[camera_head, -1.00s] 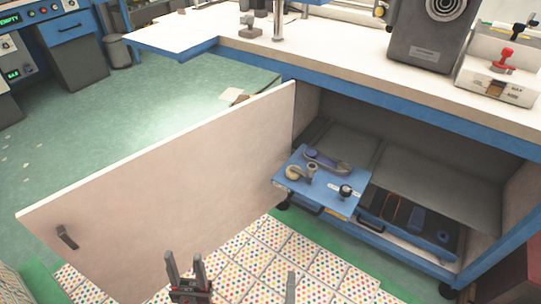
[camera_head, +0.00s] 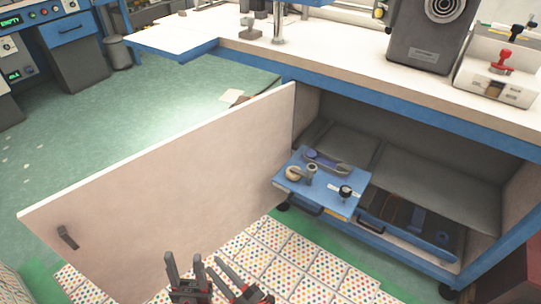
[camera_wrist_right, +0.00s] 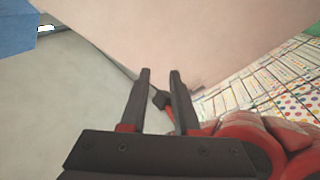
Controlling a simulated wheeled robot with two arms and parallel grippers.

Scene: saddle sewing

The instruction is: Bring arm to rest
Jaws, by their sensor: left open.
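My left gripper (camera_head: 183,256) is at the bottom of the head view, pointing up, with its two dark fingers apart and nothing seen between them. My right gripper (camera_head: 214,265) is just right of it, tilted to the upper left, with fingers apart. In the right wrist view my right gripper (camera_wrist_right: 159,71) shows two parallel dark fingers with a gap. A small dark and red part (camera_wrist_right: 161,100) shows in that gap; I cannot tell what it is or that it is held. Both grippers appear in front of the open cabinet door (camera_head: 185,175), clear of its handle (camera_head: 67,237).
The door hangs wide open to the left. A blue drawer (camera_head: 325,205) with tape rolls and tools sticks out of the cabinet, above a lower tool tray (camera_head: 410,222). The worktop (camera_head: 330,55) is above. Dotted floor tiles (camera_head: 300,258) lie in front.

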